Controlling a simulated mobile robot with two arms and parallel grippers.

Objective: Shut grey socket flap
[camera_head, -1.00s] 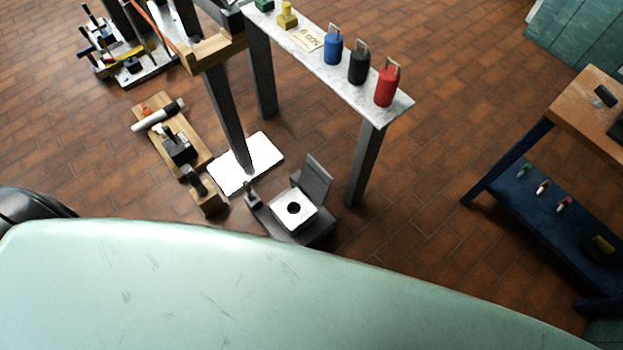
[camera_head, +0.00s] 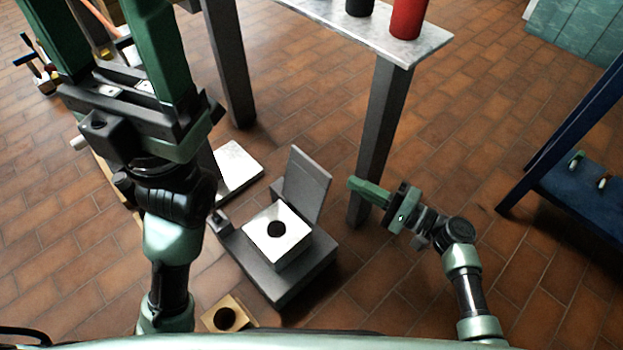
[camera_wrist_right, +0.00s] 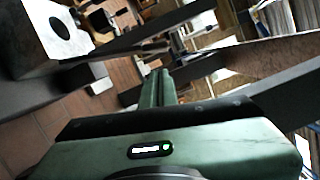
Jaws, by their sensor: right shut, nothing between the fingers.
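The grey flap (camera_head: 307,183) stands raised, leaning slightly back, at the rear right side of the socket. The socket is a white block with a round dark hole (camera_head: 260,243) on a dark grey base (camera_head: 270,285). The white block also shows at upper left in the right wrist view (camera_wrist_right: 40,45). My right gripper (camera_head: 354,184) is shut and empty, to the right of the flap with a gap between them in the head view. Its green fingers show together in the right wrist view (camera_wrist_right: 160,82). My left gripper (camera_head: 98,22) has its green fingers spread, with nothing seen between them, at upper left.
A grey table leg (camera_head: 383,130) stands right behind my right gripper, under a pale shelf (camera_head: 395,40) carrying a red weight (camera_head: 408,14). A white plate (camera_head: 238,168) lies behind the socket. A blue bench (camera_head: 585,205) is at far right. Floor between is clear.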

